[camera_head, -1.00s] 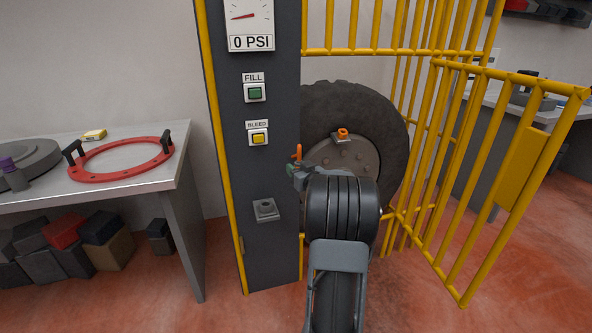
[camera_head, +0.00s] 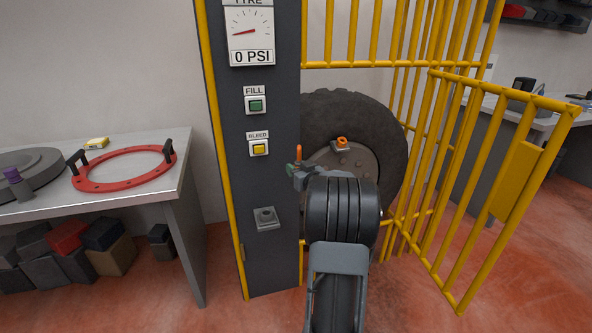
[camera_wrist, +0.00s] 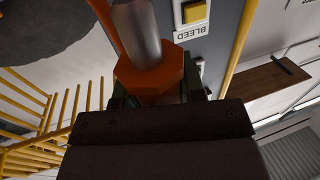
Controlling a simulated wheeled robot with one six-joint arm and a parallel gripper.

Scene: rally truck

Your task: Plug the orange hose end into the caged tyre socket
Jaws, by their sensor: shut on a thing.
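My gripper (camera_head: 297,169) is shut on the orange hose end (camera_head: 298,152), which stands up from the jaws in the head view. In the wrist view the hose end (camera_wrist: 155,78) is a large orange hex body with a grey metal tip, between the dark jaws of my gripper (camera_wrist: 157,90). The tyre socket (camera_head: 342,142) is a small orange ring on a grey mount in front of the wheel hub. The hose end is to its left in the picture, with a visible gap. The big black tyre (camera_head: 375,115) stands inside the yellow cage, its lower part hidden by my arm.
A dark panel (camera_head: 270,190) with gauge at 0 PSI, green FILL and yellow BLEED buttons stands left of the tyre. The yellow cage door (camera_head: 520,180) is swung open at right. A table (camera_head: 150,195) with a red ring (camera_head: 124,167) is at left.

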